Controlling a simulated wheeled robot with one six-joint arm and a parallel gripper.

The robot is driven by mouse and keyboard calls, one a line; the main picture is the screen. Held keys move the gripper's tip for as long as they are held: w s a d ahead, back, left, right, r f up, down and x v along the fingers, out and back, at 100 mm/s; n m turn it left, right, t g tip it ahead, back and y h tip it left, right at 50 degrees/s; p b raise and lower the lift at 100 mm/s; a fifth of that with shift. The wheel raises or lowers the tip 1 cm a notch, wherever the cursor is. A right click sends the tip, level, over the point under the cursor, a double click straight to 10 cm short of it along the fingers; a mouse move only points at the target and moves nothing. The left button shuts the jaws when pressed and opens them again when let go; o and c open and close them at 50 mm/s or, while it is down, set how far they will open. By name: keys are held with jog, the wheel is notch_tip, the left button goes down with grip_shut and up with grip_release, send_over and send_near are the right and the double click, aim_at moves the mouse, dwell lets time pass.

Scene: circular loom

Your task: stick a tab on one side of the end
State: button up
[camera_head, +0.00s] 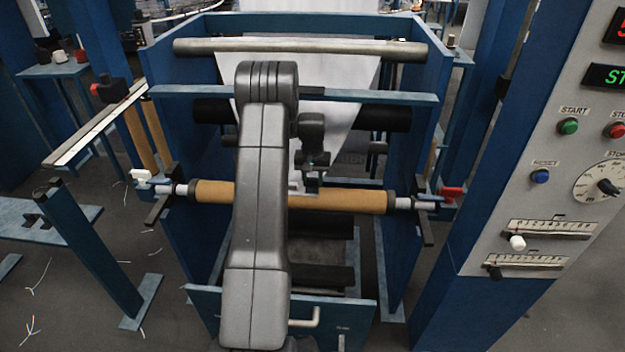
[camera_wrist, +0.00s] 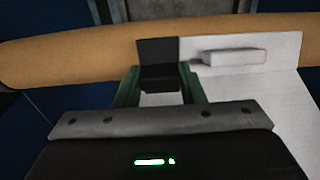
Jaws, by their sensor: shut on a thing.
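A brown cardboard core (camera_head: 345,201) lies across the front of the loom, and it also runs across the top of the wrist view (camera_wrist: 70,62). The white fabric end (camera_wrist: 288,70) hangs over the core's right part in the wrist view. A dark, flat tab-like piece (camera_wrist: 157,50) stands against the core at the left edge of the fabric. My gripper (camera_wrist: 160,82), with green fingers, is shut on this piece. Whether the piece touches the fabric or core is unclear. In the head view my arm hides part of the core and fabric.
A small white block (camera_wrist: 235,57) lies on the fabric, right of the dark piece. Blue crossbar (camera_head: 390,97) and steel roller (camera_head: 300,47) span the frame above. A red handle (camera_head: 451,192) sits at the core's right end. The control panel (camera_head: 560,170) stands at right.

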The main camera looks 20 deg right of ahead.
aim_at(312, 188)
jog(key=shift+f, duration=0.15)
jog(key=o, duration=1.3)
jog(key=shift+c, duration=0.2)
notch_tip(312, 188, up, 14)
jog(key=shift+s+a+f, duration=0.15)
jog(key=shift+s+a, duration=0.05)
jog(key=shift+s, duration=0.25)
